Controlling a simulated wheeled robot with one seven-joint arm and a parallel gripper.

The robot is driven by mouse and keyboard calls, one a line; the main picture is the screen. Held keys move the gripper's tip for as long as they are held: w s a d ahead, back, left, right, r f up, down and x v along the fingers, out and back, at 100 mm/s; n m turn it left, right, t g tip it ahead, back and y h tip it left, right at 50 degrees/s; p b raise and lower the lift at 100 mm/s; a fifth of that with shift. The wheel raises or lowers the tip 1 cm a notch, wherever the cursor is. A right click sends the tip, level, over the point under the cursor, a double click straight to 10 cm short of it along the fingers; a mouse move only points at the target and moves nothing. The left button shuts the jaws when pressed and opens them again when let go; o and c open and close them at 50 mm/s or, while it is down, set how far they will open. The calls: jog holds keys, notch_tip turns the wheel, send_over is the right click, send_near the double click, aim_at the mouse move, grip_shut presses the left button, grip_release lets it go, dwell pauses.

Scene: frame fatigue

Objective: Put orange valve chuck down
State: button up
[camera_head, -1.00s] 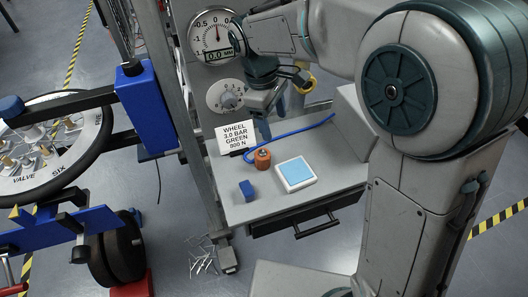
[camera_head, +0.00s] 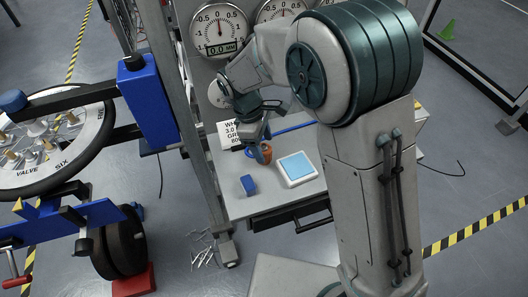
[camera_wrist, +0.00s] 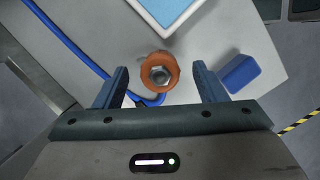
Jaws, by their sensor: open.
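The orange valve chuck (camera_head: 266,154) stands on the grey bench top, with my gripper (camera_head: 256,150) right at it. In the wrist view the chuck (camera_wrist: 159,72) shows from above as an orange ring with a metal hex centre. My gripper (camera_wrist: 162,88) is open, one blue-grey finger on each side of the chuck, with a visible gap to both. The chuck sits slightly beyond the fingertips in that view. The blue hose (camera_wrist: 85,58) runs on the bench near the left finger and passes below the chuck.
A white pad with a light blue top (camera_head: 297,168) lies right of the chuck. A small blue block (camera_head: 248,185) is near the bench's front edge, also close to my right finger in the wrist view (camera_wrist: 240,73). A white sign (camera_head: 230,136) stands behind. A wheel (camera_head: 50,150) is at left.

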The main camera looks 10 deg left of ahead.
aim_at(264, 148)
jog(key=x, duration=0.4)
jog(key=shift+a+f, duration=0.1)
jog(key=c, duration=1.2)
notch_tip(264, 148, up, 18)
